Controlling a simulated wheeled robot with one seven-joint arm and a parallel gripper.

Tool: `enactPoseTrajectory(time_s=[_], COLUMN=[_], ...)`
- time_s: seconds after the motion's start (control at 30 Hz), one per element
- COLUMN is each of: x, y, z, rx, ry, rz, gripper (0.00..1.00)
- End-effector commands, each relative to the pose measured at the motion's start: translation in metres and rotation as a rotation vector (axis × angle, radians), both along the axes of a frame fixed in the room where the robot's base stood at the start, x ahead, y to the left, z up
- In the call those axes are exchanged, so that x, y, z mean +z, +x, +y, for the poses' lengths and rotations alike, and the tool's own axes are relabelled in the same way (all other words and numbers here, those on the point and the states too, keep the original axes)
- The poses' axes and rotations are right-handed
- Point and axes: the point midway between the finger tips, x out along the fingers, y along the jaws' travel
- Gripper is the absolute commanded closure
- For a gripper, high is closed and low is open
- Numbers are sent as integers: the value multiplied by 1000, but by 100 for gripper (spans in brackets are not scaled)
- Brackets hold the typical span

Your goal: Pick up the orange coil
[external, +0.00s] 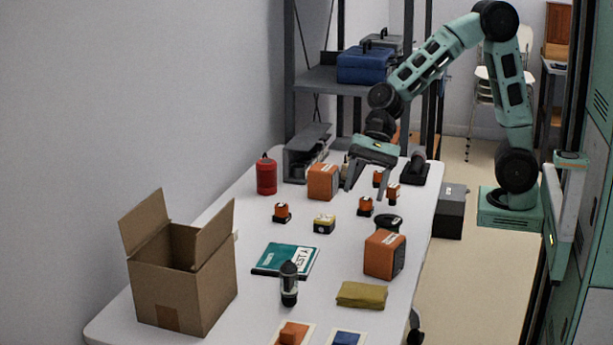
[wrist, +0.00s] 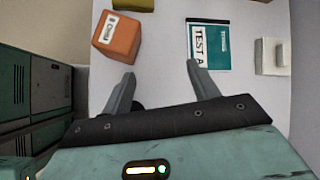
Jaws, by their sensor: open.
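Several small orange-and-black pieces stand on the white table in the external view: one at the left (external: 282,212), one near the middle (external: 365,206), one at the right (external: 392,191) and one farther back (external: 377,178). I cannot tell for sure which is the orange coil. My gripper (external: 366,186) is open, fingers pointing down, over the far half of the table near these pieces. In the wrist view, my gripper (wrist: 163,77) is open with only bare table between the fingertips. None of the small orange pieces shows clearly there; a dark thing is partly hidden behind the left finger.
Orange boxes stand behind (external: 322,182) and in front (external: 384,254). A yellow-and-black piece (external: 324,224), a red canister (external: 266,175), a teal booklet (external: 285,259), a dark bottle (external: 289,284), a folded olive cloth (external: 361,295) and an open cardboard box (external: 183,295) share the table.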

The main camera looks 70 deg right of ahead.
Motion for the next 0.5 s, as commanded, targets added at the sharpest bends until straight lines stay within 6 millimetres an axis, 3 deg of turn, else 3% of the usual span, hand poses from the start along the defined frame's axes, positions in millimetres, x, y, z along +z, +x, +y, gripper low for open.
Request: enactPoseTrajectory(time_s=[0.03,0.2,0.4,0.5], x=[19,27,32,32], y=[13,37,36,30], z=[-26,-115,-207,-236], rx=[-41,-155,-259,-288], ry=[-23,-109,-197,-224], rz=[25,101,196,230], gripper=[40,40,40,40])
